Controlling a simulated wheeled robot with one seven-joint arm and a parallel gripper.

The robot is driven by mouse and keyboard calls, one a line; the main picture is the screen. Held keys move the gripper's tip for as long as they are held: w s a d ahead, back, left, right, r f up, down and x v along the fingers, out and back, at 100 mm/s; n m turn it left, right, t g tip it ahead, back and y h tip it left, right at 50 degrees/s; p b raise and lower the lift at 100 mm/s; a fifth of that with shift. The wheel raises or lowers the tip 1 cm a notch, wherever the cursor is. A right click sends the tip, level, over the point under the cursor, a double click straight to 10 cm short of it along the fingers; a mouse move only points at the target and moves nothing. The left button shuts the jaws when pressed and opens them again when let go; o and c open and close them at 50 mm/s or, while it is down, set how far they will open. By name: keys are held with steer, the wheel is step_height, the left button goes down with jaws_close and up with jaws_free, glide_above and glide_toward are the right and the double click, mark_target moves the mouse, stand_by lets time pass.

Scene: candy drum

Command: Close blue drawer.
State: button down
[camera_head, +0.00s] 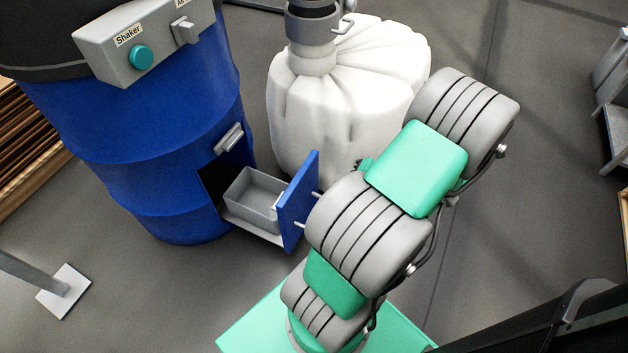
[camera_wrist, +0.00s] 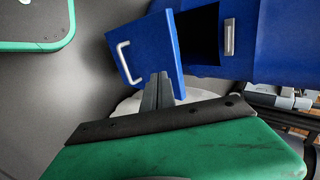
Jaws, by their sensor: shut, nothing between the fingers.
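The blue drawer front (camera_head: 298,202) stands out from the blue drum (camera_head: 150,140), so the drawer is open. Its grey tray (camera_head: 254,196) shows between the front and the dark opening in the drum. In the wrist view the drawer front (camera_wrist: 146,52) shows a light bar handle (camera_wrist: 124,62) on its left part. My gripper (camera_wrist: 158,78) is shut and empty, its fingers overlapping the lower part of the drawer front in that view. I cannot tell whether they touch it.
A white bulging sack (camera_head: 335,110) hangs behind the drawer, close to it. A grey control box labelled Shaker (camera_head: 135,45) with a teal button sits on the drum. A grey post with a white foot (camera_head: 64,290) stands at the lower left.

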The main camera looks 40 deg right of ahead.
mark_target(299, 186)
steer(key=b+x, duration=0.1)
steer(key=x, duration=0.3)
steer(key=w+r+b+x, duration=0.1)
steer(key=x, duration=0.3)
steer(key=a+r+b+x, duration=0.1)
steer(key=b+x, duration=0.1)
steer(key=x, duration=0.2)
steer(key=shift+w+f, duration=0.25)
steer(key=shift+w, duration=0.45)
